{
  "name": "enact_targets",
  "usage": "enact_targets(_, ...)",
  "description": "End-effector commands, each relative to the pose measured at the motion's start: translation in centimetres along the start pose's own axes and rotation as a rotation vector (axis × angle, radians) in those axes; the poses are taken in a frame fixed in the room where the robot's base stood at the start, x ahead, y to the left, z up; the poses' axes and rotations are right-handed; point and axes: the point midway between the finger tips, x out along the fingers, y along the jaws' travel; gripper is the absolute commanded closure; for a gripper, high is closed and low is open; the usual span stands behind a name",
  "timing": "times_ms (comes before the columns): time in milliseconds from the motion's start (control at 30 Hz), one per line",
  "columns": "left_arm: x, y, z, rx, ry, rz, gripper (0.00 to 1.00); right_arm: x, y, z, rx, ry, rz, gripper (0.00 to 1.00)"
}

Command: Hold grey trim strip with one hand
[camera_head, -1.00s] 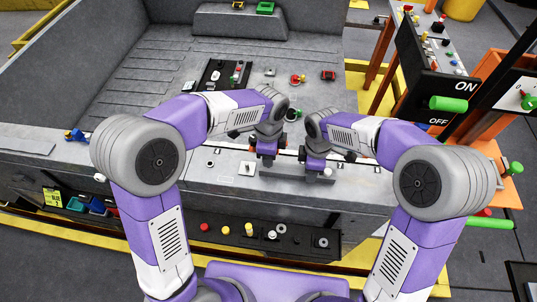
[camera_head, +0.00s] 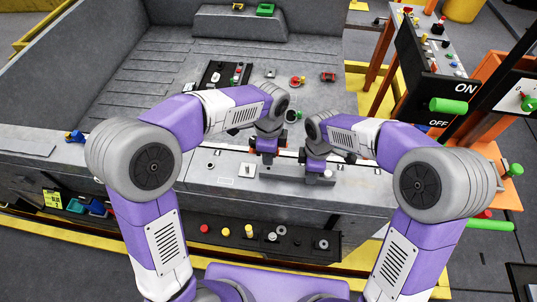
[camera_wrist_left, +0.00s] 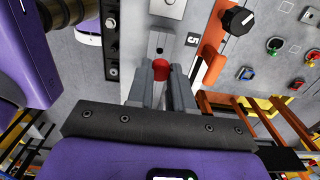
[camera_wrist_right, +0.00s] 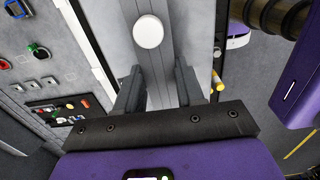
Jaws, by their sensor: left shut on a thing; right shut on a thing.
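The grey trim strip (camera_head: 296,174) lies along the front ledge of the carrier in the head view, with a white round knob (camera_head: 328,173) near its right end. My left gripper (camera_head: 265,158) is at the strip's left end, and its fingers close around a grey piece in the left wrist view (camera_wrist_left: 160,75). My right gripper (camera_head: 314,167) is shut on the strip near the knob. In the right wrist view the strip (camera_wrist_right: 148,80) passes between the fingers, below the white knob (camera_wrist_right: 149,32). The fingers and wrists hide parts of the strip.
A white square plate (camera_head: 247,170) sits left of the strip. A dark panel with several small knobs (camera_head: 265,236) is on the carrier's front face. An ON/OFF box with a green handle (camera_head: 448,105) stands at the right. The carrier bed's left part (camera_head: 125,95) is clear.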

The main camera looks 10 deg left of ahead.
Motion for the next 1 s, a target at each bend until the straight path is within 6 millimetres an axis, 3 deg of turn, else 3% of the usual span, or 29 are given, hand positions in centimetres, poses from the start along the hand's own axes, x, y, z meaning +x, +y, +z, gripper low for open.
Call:
enact_targets(500,-2.5,0.0,0.0,0.001,0.001,-0.001,1.0,0.3,-0.2,0.1,0.001,-0.004,-0.008,0.97)
enact_targets(1000,-2.6,0.0,0.0,0.001,0.0,-0.001,1.0,0.2,-0.1,0.1,0.001,-0.004,-0.007,0.97)
